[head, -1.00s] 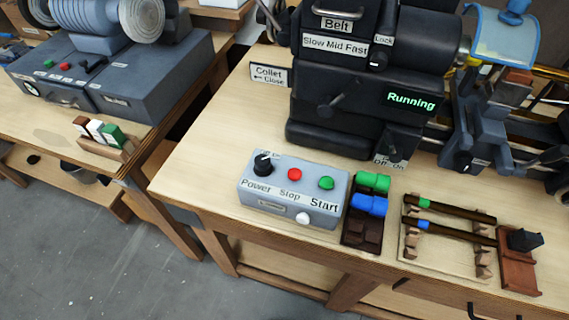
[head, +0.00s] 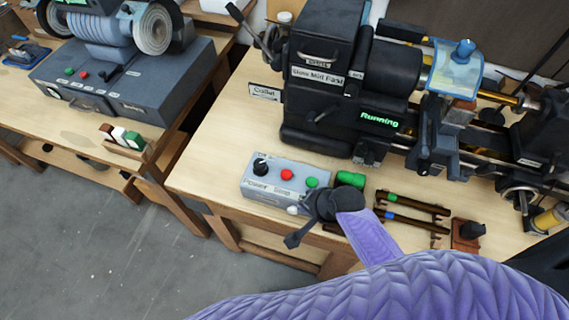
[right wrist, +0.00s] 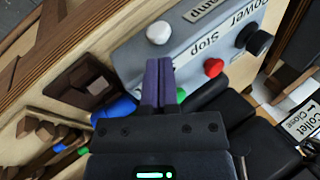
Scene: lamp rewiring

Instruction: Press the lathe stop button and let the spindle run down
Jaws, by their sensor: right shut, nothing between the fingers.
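The grey control box (head: 260,191) sits near the bench's front edge, with a black power knob (head: 260,166), the red stop button (head: 286,175) and a green start button (head: 312,182). The lathe (head: 330,110) behind it shows a lit green "Running" display (head: 379,120). My right gripper (head: 312,205) is at the box's right end; its fingertips are hard to make out there. In the right wrist view, its shut, empty purple fingers (right wrist: 164,82) lie over the box beside the stop button (right wrist: 213,67), apart from it in the picture. My left gripper is out of view.
A green roll (head: 350,180) and a rack with dark rods (head: 410,212) lie right of the box. A white knob (right wrist: 160,32) is on the box's front. A second bench with a grinder (head: 105,35) stands left, beyond a floor gap.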

